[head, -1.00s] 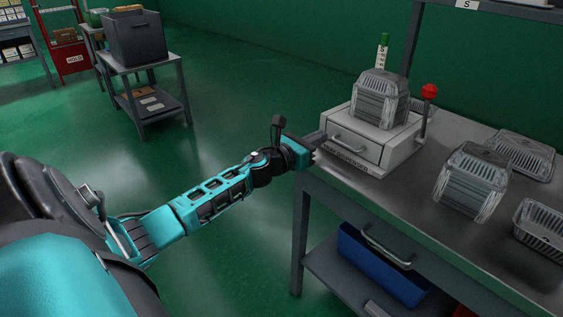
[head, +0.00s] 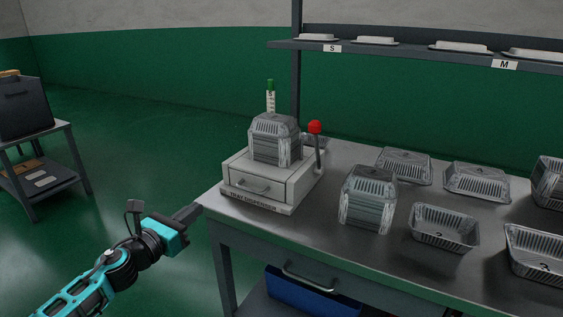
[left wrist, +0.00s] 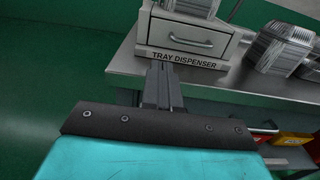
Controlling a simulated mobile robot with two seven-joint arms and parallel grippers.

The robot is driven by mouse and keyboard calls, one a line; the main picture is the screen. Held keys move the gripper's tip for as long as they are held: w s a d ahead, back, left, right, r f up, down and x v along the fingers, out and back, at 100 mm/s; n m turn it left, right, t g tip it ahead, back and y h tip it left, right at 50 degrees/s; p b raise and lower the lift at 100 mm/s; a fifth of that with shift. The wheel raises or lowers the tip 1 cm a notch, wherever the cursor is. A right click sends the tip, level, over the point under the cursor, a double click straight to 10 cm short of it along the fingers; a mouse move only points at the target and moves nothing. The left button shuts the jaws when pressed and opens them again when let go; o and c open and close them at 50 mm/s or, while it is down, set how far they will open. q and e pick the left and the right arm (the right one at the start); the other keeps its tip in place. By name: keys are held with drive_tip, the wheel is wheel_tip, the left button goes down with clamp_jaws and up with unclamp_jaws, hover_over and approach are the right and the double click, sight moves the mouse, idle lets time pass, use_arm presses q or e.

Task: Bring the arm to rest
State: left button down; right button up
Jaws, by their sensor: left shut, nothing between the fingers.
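My left gripper (head: 190,212) is shut and empty. In the head view it is at the left front of the metal bench, just outside the bench corner and beside the tray dispenser (head: 262,190). In the left wrist view the shut fingers (left wrist: 162,88) point toward the bench edge and the dispenser's drawer (left wrist: 188,36), with a gap between. The dispenser is a pale box with a drawer, a red-knobbed lever (head: 315,128) and a stack of foil trays (head: 274,140) on top. My right gripper is not in view.
Another foil tray stack (head: 368,198) and several loose foil trays (head: 444,228) stand on the bench (head: 330,240). A shelf (head: 400,48) with lids runs behind. A blue bin (head: 300,290) sits below. A cart (head: 40,165) stands at far left; open green floor lies between.

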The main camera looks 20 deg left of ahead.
use_arm(q)
drive_tip(key=s+d+f+n+g+p, duration=0.2)
drive_tip(key=s+d+f+n, duration=0.2)
drive_tip(key=n, duration=0.7)
drive_tip(key=s+d+f+n+g+p, duration=0.2)
drive_tip(key=s+d+f+n, duration=0.3)
drive_tip(key=s+d+n, duration=0.3)
drive_tip(key=s+d+f+n+g+p, duration=0.3)
drive_tip(key=s+d+n, duration=0.3)
drive_tip(key=d+n, duration=0.6)
drive_tip(key=f+n, duration=0.1)
drive_tip(key=n, duration=0.2)
drive_tip(key=shift+f, duration=0.35)
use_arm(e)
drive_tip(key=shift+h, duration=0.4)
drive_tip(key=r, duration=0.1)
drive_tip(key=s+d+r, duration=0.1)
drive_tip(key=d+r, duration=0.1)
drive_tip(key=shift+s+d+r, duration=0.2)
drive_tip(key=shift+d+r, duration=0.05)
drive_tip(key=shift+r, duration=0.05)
